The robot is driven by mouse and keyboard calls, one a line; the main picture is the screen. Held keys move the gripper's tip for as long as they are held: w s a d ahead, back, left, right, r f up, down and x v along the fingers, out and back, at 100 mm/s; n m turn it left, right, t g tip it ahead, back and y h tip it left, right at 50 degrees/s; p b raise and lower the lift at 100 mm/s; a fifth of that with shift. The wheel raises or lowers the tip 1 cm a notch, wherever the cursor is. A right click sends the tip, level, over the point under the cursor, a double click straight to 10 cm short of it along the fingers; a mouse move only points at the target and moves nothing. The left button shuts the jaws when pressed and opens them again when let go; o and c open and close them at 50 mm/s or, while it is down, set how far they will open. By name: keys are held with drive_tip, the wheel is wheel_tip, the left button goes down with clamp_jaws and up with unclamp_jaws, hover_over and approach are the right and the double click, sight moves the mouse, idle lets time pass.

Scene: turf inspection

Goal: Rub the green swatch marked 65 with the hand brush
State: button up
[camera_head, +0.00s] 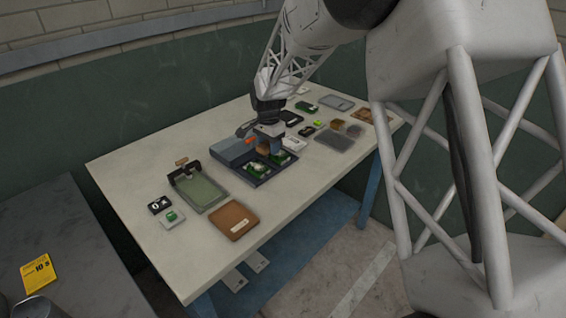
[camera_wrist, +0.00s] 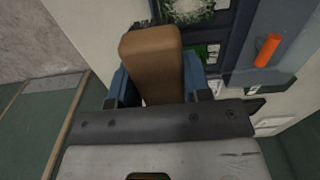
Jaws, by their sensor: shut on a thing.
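My gripper (camera_head: 272,137) is over the dark case in the middle of the table. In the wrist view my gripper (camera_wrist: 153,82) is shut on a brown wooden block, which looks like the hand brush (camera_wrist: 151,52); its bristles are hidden. In the head view the hand brush (camera_head: 263,147) shows partly beside the fingers. Green swatches lie in the case: a near one (camera_head: 258,168) and a far one (camera_head: 281,157). The wrist view shows two green patches, one with a pale round mark (camera_wrist: 190,10), the other (camera_wrist: 213,50) partly hidden. I cannot read the number 65 on any swatch.
The dark case (camera_head: 257,182) has a grey-blue part (camera_head: 232,149) with an orange piece (camera_wrist: 267,50). A green clipboard-like tray (camera_head: 203,192) and a brown tray (camera_head: 232,220) lie nearer. Small dark and green items (camera_head: 306,106) stand beyond. The table's left corner (camera_head: 115,165) is clear.

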drive_tip(key=w+a, duration=0.1)
drive_tip(key=w, duration=0.1)
drive_tip(key=w+a+r, duration=0.1)
drive_tip(key=w+a, duration=0.1)
drive_tip(key=shift+f, duration=0.1)
idle(0.3)
